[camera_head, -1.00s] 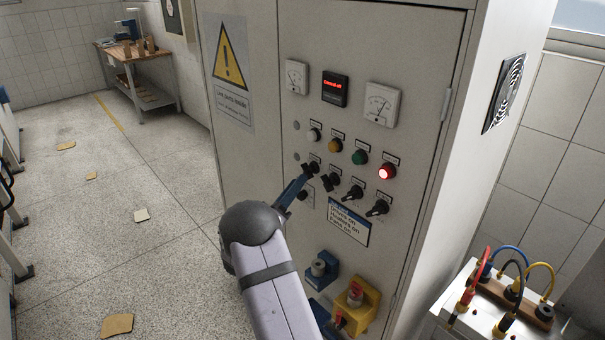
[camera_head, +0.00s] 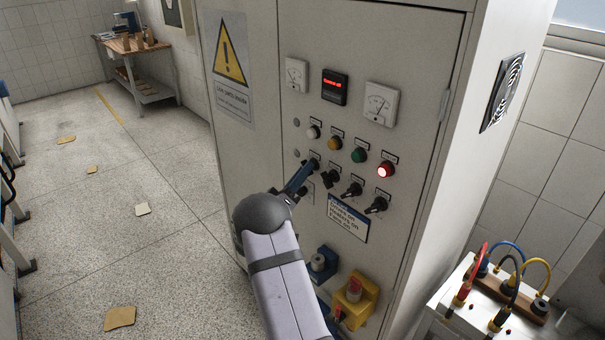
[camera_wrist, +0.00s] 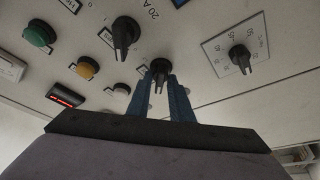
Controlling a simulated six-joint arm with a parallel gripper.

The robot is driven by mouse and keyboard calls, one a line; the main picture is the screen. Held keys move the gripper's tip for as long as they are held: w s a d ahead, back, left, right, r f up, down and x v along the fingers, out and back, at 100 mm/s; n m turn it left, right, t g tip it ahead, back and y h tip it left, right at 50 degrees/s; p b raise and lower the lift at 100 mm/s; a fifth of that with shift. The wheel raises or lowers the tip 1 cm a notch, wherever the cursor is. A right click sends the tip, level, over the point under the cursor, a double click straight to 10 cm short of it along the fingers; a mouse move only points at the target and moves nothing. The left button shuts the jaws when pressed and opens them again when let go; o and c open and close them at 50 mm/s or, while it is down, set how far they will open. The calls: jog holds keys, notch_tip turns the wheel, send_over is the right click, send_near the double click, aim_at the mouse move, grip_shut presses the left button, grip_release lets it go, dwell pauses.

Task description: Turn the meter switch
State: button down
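The cabinet panel carries a row of black rotary switches; which one is the meter switch cannot be read. My gripper (camera_head: 302,178) reaches the leftmost switch of the row. In the wrist view, its two blue fingers (camera_wrist: 161,84) stand on either side of that black knob (camera_wrist: 160,66). They look slightly apart from its pointer; contact is unclear. Another black knob (camera_wrist: 125,36) sits beside it. A knob on a white scale plate (camera_wrist: 240,58) sits on its other side. The head view shows neighbouring switches (camera_head: 353,189) to the right, while my arm hides part of the panel below.
Above the switches are lamps, including a lit red one (camera_head: 385,170), a red-text display (camera_head: 335,86) and two meters (camera_head: 381,103). Below are a label (camera_head: 348,218) and a yellow box with a red knob (camera_head: 354,300). A cabled unit (camera_head: 498,290) stands at lower right.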

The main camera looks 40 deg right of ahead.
jog(key=shift+f+b, duration=0.15)
jog(key=shift+b, duration=0.25)
jog(key=shift+w+f+m+g+h+b, duration=0.1)
jog(key=shift+m+g+h+b, duration=0.25)
jog(key=shift+m+g+b, duration=1.35)
jog(key=shift+w+r+m+g+h+b, duration=0.1)
jog(key=shift+m+g+h+b, duration=0.2)
jog(key=shift+m+b, duration=2.75)
jog(key=shift+w+f+m+g+h+b, duration=0.1)
jog(key=shift+m+g+h+b, duration=0.25)
jog(key=shift+m+g+b, duration=1.85)
jog(key=n+t+b, duration=0.1)
jog(key=t+b, duration=0.1)
jog(key=shift+t, duration=0.3)
jog(key=c, duration=1.8)
grip_release()
jog(key=shift+c, duration=0.2)
